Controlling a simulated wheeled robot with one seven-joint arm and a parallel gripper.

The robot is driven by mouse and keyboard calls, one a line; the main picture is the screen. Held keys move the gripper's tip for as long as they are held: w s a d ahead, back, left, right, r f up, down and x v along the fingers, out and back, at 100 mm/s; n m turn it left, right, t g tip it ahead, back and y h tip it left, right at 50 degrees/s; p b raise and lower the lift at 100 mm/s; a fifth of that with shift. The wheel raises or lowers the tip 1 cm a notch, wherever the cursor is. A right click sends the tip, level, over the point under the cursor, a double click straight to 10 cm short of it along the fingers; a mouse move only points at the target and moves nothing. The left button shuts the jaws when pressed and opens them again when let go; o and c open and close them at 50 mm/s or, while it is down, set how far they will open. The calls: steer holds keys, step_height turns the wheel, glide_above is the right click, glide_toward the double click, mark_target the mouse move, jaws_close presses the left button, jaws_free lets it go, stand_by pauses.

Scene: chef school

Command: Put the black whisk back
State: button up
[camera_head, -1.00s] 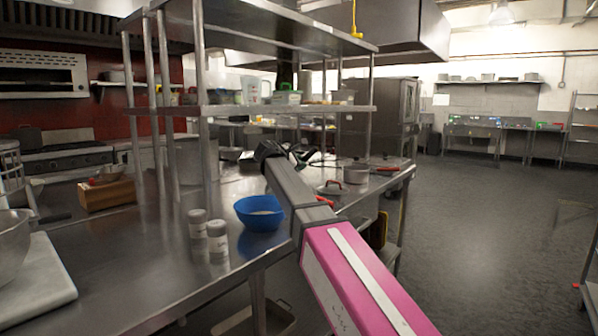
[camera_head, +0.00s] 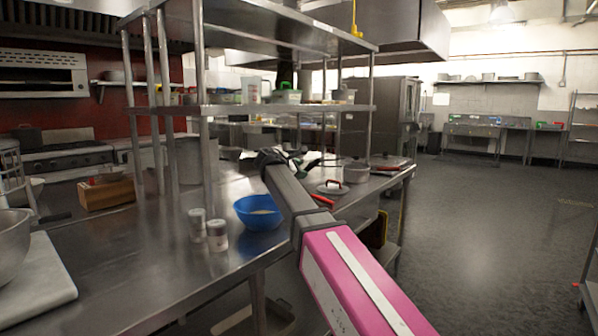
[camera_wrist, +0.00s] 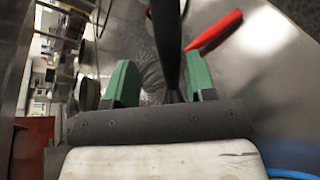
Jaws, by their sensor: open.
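My gripper (camera_wrist: 160,85) has its two green fingers apart, so it is open. In the head view my gripper (camera_head: 280,158) is over the far part of the steel counter, partly hidden by my own arm. In the wrist view a long black shape, apparently the black whisk (camera_wrist: 168,40), runs between the fingers and up out of the picture. Thin dark wire-like lines show behind it. I cannot tell whether the fingers touch it. In the head view the whisk is not clearly distinguishable from the dark gripper parts.
A red-handled utensil (camera_wrist: 213,32) lies close beside the fingers. A blue bowl (camera_head: 258,213) and two shakers (camera_head: 217,236) stand on the steel counter (camera_head: 130,265). A pot (camera_head: 356,172) and a lid (camera_head: 331,188) are beyond my arm. A shelf (camera_head: 290,108) overhangs the counter.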

steer(key=v, duration=1.2)
steer(key=shift+a, duration=0.1)
